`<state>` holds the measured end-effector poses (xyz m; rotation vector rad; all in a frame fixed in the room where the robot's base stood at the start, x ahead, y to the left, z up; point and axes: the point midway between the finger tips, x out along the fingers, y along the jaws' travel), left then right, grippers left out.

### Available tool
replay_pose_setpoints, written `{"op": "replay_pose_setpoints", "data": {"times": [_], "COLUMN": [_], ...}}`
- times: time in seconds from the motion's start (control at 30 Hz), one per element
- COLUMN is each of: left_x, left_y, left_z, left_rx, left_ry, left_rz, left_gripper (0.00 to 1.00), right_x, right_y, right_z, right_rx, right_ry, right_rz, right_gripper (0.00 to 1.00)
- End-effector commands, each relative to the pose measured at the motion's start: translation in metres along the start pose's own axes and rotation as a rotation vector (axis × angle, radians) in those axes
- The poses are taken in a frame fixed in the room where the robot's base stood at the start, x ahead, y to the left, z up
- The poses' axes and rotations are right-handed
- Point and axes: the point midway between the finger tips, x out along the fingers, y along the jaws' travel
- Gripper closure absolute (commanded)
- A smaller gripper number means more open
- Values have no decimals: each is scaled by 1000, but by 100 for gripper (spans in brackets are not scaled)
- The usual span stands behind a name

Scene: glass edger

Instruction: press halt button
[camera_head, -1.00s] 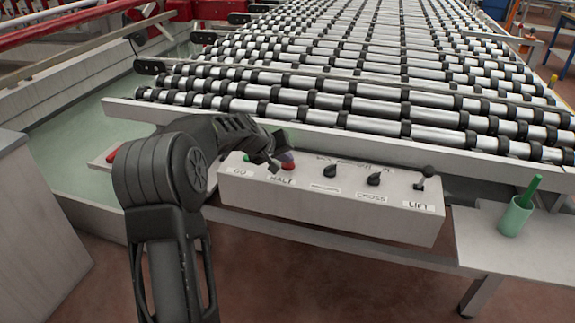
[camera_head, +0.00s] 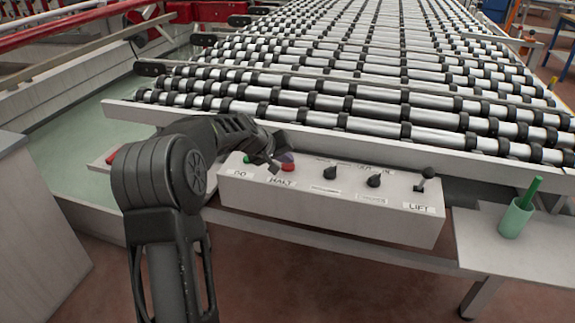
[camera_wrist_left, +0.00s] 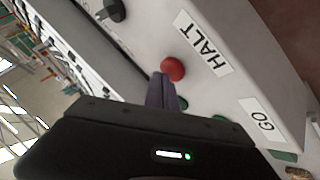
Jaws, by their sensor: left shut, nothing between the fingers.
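The red halt button (camera_head: 288,167) sits on the top of the grey control box (camera_head: 330,208), above the HALT label (camera_head: 281,183). My right gripper is not in view.
Two black knobs (camera_head: 374,180) and the LIFT lever (camera_head: 425,178) stand on the box to the right. A roller conveyor (camera_head: 360,100) lies behind it. A green cup (camera_head: 516,218) stands on a side shelf at the right.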

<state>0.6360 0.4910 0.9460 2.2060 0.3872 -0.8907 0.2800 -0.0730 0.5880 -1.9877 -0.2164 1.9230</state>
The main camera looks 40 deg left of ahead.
Motion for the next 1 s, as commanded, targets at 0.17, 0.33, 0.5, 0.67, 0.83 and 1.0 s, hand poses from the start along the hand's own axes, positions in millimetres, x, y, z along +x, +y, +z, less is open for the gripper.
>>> {"op": "replay_pose_setpoints", "data": {"times": [0.17, 0.33, 0.5, 0.67, 0.83, 1.0], "left_x": [-5, -17, -30, -40, -43, -42], "left_y": [3, 12, 22, 29, 31, 30], "left_z": [-4, -13, -22, -29, -31, -31], "left_rx": [1, 2, 1, 1, 0, 0], "left_ry": [1, 2, 0, 1, 1, 1], "left_rz": [0, 0, 0, 0, 0, 0], "left_gripper": [100, 100, 100, 100, 100, 100], "right_x": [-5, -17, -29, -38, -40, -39], "right_y": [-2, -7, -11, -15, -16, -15], "right_z": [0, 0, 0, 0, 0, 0], "right_rx": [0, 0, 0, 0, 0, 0], "right_ry": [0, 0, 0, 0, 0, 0], "right_rz": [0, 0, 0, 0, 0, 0], "right_gripper": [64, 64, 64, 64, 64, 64]}}
